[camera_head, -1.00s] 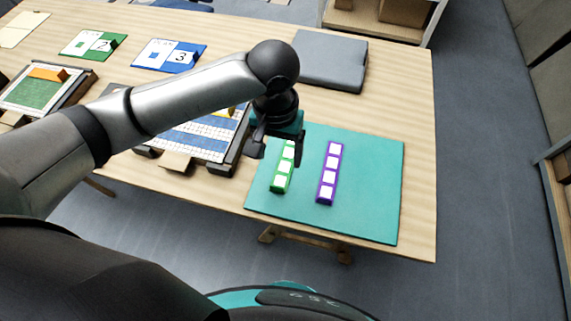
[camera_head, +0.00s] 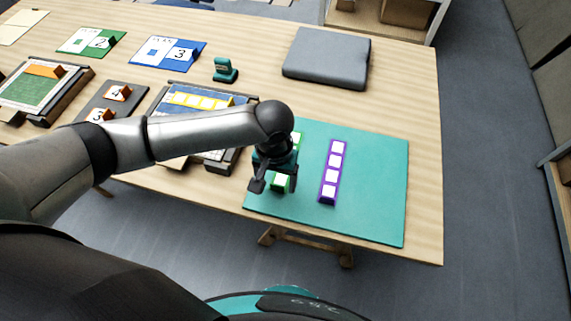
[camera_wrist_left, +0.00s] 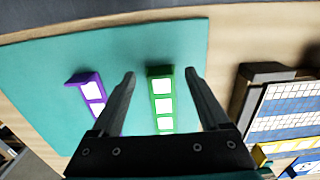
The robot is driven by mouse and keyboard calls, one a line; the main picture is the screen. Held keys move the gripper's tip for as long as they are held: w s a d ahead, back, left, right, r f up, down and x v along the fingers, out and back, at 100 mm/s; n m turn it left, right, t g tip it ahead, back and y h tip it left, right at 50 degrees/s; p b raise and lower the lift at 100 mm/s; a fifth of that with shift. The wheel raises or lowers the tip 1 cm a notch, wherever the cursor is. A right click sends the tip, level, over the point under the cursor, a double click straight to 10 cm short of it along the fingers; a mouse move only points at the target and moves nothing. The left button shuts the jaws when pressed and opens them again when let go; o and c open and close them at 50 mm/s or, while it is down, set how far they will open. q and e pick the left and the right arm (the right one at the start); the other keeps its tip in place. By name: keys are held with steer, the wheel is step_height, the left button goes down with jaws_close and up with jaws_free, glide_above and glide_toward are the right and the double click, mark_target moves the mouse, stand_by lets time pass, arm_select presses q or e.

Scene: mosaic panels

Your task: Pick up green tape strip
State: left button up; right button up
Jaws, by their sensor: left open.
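The green tape strip (camera_head: 280,182) with white squares lies on the teal mat (camera_head: 375,205), left of the purple strip (camera_head: 330,172). My left gripper (camera_head: 271,184) is over it and hides its middle in the head view. In the left wrist view my open left gripper (camera_wrist_left: 160,82) has one finger on each side of the green strip (camera_wrist_left: 162,100), with nothing held. The near end of the strip is hidden behind the gripper body there. The purple strip (camera_wrist_left: 92,90) is outside the fingers, to the left. My right gripper is not in view.
A framed panel (camera_head: 200,97) with blue and yellow rows stands left of the mat. A teal stamp-like object (camera_head: 225,70) and a grey pad (camera_head: 327,60) are farther back. Cards and another framed panel (camera_head: 40,92) lie at the left. The mat's right side is clear.

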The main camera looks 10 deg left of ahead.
arm_select(q)
step_height(320, 180, down, 2)
steer(key=shift+f, duration=0.1)
jaws_close()
stand_by(0.6)
